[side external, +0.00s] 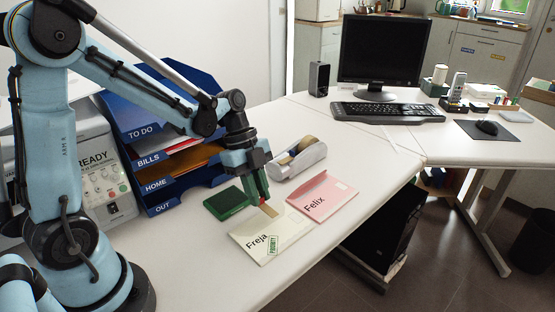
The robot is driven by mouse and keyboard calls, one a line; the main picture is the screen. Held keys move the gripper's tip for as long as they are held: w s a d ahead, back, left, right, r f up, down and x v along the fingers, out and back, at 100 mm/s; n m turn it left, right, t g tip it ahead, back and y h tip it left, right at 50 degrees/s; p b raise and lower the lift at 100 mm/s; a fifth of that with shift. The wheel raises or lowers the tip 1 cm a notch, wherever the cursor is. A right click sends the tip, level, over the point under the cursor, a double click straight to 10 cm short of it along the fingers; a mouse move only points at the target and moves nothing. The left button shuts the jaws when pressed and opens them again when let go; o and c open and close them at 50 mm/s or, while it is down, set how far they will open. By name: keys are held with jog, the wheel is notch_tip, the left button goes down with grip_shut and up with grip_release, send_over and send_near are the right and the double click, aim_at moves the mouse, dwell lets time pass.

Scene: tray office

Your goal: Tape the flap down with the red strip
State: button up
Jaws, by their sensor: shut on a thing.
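My gripper (262,200) points down at the far edge of the cream envelope marked Freja (281,237). Its green fingers are shut, with a small bit of red, seemingly the red strip (263,201), at their tips; most of it is hidden. A short tan strip (269,210) shows on the envelope's edge just below the fingertips. I cannot tell whether the fingers touch the envelope. The Freja envelope also bears a green stamped mark. The flap cannot be made out clearly behind the fingers.
A pink envelope marked Felix (324,197) lies to the right. A grey tape dispenser (299,160) stands behind, and a dark green box (227,203) is close on the left. Blue letter trays (165,210) stand further left. The desk's front edge is near the envelopes.

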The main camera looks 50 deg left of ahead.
aim_at(263, 221)
jog(key=shift+f, duration=2.05)
jog(key=shift+f, duration=0.25)
jog(key=o, duration=0.8)
jog(key=s+r+n+t+y, duration=0.1)
jog(key=r+n+t, duration=0.1)
jog(key=r+n, duration=0.2)
jog(key=s+r+n+t+y, duration=0.2)
jog(key=r+n, duration=0.2)
jog(key=n, duration=0.4)
jog(key=s+r+n+t+y, duration=0.1)
jog(key=s+r+n+t, duration=0.1)
jog(key=n, duration=0.4)
jog(key=shift+s+d+r+t+y, duration=0.1)
jog(key=shift+d+r+t+y, duration=0.15)
jog(key=shift+r, duration=0.45)
jog(key=shift+s+d+r+t+y, duration=0.1)
jog(key=shift+r+t, duration=0.25)
jog(key=shift+r, duration=0.3)
